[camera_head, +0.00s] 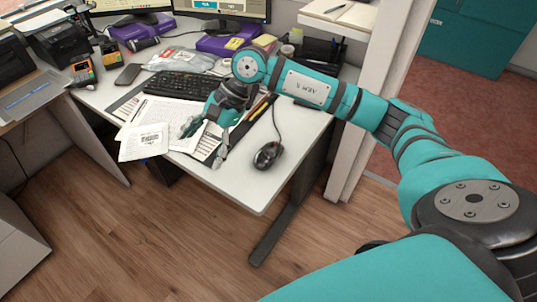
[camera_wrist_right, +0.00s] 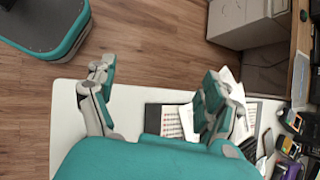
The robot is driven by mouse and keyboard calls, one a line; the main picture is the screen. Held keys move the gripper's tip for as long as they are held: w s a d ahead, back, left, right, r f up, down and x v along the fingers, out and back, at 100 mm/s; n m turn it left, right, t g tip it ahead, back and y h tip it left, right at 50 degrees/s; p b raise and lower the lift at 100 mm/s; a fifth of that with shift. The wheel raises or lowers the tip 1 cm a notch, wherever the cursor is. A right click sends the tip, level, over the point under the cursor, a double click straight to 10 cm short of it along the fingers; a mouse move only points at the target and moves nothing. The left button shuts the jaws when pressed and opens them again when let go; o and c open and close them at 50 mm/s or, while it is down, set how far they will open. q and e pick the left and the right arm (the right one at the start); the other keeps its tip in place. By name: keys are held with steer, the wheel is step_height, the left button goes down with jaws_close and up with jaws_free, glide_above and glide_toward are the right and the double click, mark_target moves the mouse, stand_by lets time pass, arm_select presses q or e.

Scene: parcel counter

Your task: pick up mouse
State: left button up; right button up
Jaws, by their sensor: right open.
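The black mouse (camera_head: 268,155) lies on the white desk (camera_head: 258,190) near its front right corner, with its cord running back across the desk. My right gripper (camera_head: 205,143) points down over the desk's front edge, to the left of the mouse and apart from it. It is open, with its two fingers spread wide; they also show in the right wrist view (camera_wrist_right: 158,88). Nothing is seen between them but floor, desk edge and papers. The mouse does not show in the right wrist view. My left gripper is not in view.
Loose papers (camera_head: 145,140) lie under and left of the gripper, some over the front edge. A black keyboard (camera_head: 182,85) and pens (camera_head: 258,108) lie behind. A phone (camera_head: 128,74) and card terminal (camera_head: 83,73) are at left. The desk around the mouse is clear.

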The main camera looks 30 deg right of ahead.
steer(key=w+d+h, duration=0.1)
steer(key=d+h, duration=0.2)
steer(key=d, duration=0.5)
steer(key=r+g+h, duration=0.1)
steer(key=r+h, duration=0.1)
steer(key=h, duration=0.2)
glide_above(269, 149)
steer(key=shift+n, duration=0.4)
step_height(269, 149, down, 12)
steer(key=shift+s+a+r+p, duration=0.1)
steer(key=shift+r+p, duration=0.15)
steer(key=shift+p, duration=0.3)
steer(key=shift+f+p, duration=0.5)
steer(key=shift+f, duration=2.3)
steer(key=c, duration=1.3)
